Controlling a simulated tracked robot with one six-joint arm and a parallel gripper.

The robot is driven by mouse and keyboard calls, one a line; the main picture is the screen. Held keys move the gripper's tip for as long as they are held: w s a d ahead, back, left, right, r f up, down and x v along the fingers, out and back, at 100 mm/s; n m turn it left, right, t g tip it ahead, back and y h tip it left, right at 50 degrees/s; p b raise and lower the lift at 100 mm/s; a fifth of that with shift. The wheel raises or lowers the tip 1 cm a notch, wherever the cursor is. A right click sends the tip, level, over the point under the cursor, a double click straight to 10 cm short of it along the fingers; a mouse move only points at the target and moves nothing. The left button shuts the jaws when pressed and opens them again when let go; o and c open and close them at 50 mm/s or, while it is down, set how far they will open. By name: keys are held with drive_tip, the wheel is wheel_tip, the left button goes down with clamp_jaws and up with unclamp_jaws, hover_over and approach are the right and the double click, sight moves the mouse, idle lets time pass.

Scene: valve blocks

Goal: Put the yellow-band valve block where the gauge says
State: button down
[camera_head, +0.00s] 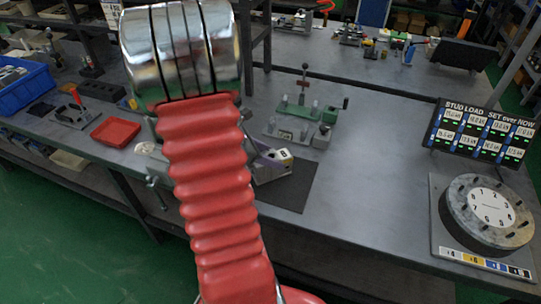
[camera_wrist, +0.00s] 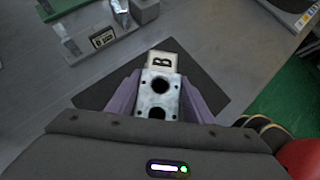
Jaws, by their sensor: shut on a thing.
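In the wrist view my gripper (camera_wrist: 158,98) has its two purple fingers on either side of a pale grey valve block (camera_wrist: 160,83) with two dark holes. A white tag marked B stands at the block's far end. In the head view the tagged end of the block (camera_head: 284,154) and part of my gripper (camera_head: 268,156) show just right of my red arm, over a dark mat (camera_head: 288,195). No yellow band is clear on the block. Whether it touches the mat is unclear. A round dial gauge (camera_head: 491,208) with numerals stands at the right, its base bearing a coloured strip.
A sign headed STUD LOAD, SET over NOW (camera_head: 482,132) stands behind the gauge. Green-and-grey fixtures (camera_head: 300,112) stand beyond the mat. A red tray (camera_head: 116,131) and a blue bin (camera_head: 25,88) are at the left. Bench between mat and gauge is clear.

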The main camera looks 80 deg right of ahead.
drive_tip(key=shift+f, duration=0.2)
drive_tip(key=c, duration=1.2)
unclamp_jaws()
drive_tip(key=o, duration=0.4)
drive_tip(key=shift+f, duration=0.1)
drive_tip(key=v, duration=1.4)
drive_tip(key=shift+f, duration=0.1)
